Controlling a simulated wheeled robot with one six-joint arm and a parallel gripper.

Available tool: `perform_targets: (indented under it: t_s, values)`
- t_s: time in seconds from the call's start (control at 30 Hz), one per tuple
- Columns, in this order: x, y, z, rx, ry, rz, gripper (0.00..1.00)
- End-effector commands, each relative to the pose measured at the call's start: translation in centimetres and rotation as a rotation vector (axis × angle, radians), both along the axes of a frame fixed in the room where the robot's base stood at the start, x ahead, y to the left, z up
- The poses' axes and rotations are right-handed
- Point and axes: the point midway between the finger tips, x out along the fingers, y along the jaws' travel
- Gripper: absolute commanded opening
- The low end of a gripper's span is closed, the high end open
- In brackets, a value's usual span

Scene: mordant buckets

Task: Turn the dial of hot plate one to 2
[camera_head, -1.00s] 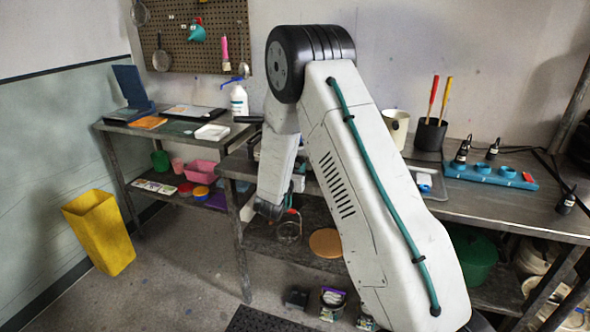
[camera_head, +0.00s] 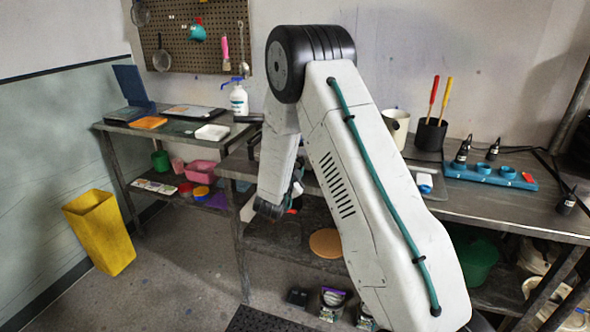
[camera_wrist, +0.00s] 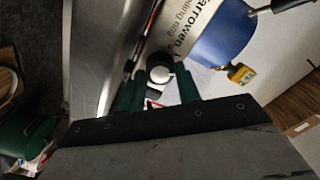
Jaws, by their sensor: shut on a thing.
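In the wrist view, a dark round dial (camera_wrist: 159,68) with a pale face sits between the green fingers of my gripper (camera_wrist: 157,84). The gripper is shut on this dial. I cannot read any number or pointer mark on it. The hot plate's body is not clearly seen beside the dial. In the head view my arm covers the middle of the bench, so the dial and my fingertips are hidden there.
A blue and white labelled vessel (camera_wrist: 222,38) with a yellow tag (camera_wrist: 240,73) stands close to the dial. In the head view, a black cup (camera_head: 431,134) with two tools and a blue rack (camera_head: 490,174) stand on the bench right of my arm.

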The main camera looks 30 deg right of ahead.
Motion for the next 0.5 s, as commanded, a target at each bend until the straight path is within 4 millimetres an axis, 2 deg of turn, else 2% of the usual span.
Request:
perform_targets:
  t_s: [0.5]
  values:
    - [-0.21,-0.07,-0.18,0.111,-0.138,-0.004,0.1]
